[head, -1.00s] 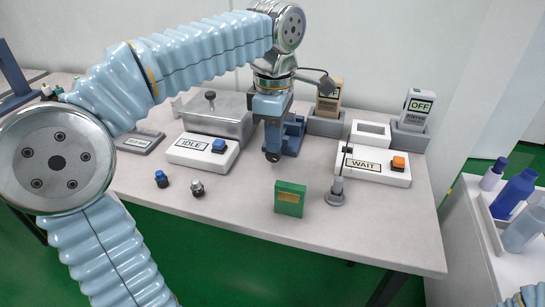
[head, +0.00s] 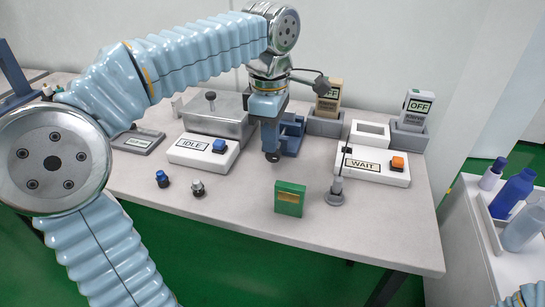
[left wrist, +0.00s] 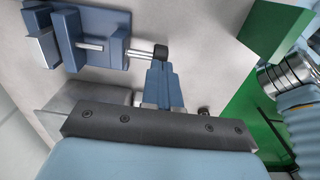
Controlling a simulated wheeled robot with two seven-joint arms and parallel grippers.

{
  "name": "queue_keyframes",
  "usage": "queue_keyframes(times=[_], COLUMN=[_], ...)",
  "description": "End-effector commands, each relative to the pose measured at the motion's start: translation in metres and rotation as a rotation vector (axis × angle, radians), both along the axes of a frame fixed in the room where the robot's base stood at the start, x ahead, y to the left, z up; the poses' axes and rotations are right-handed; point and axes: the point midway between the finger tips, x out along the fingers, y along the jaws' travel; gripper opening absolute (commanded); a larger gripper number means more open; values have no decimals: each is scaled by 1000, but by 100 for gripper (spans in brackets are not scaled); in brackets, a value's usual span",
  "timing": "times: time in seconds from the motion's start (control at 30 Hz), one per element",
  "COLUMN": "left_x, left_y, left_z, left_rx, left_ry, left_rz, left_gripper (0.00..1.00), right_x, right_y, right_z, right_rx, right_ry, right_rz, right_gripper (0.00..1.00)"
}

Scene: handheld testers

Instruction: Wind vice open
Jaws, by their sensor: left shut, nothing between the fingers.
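The blue vice (head: 291,134) stands on the table, partly hidden behind my left gripper. In the left wrist view the vice (left wrist: 92,22) shows its jaws, a bright metal rod and a dark round knob (left wrist: 160,52) at the end of the screw. My left gripper (head: 271,146) points down in front of the vice, shut and empty. In the left wrist view its fingertips (left wrist: 163,68) are right at the knob; I cannot tell whether they touch it. My right gripper is out of view.
A white IDLE box (head: 203,151) and a metal box (head: 216,115) lie left of the vice. The front table edge is mostly clear.

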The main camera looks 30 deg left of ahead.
Motion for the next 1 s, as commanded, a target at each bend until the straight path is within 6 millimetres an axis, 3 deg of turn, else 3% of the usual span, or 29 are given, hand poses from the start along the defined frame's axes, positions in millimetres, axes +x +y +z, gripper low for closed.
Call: queue_keyframes(times=[0.03, 0.57, 1.0], left_x=[-1, 0, 2], left_y=[1, 0, -17], left_z=[-7, 4, 4], left_rx=[4, 2, 1], left_ry=[19, 11, 6], left_rz=[0, -1, 0], left_gripper=[0, 0, 0], right_x=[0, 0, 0], right_y=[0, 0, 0], right_z=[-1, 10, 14], right_rx=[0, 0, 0], right_ry=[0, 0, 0], right_rz=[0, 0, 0], right_gripper=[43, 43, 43])
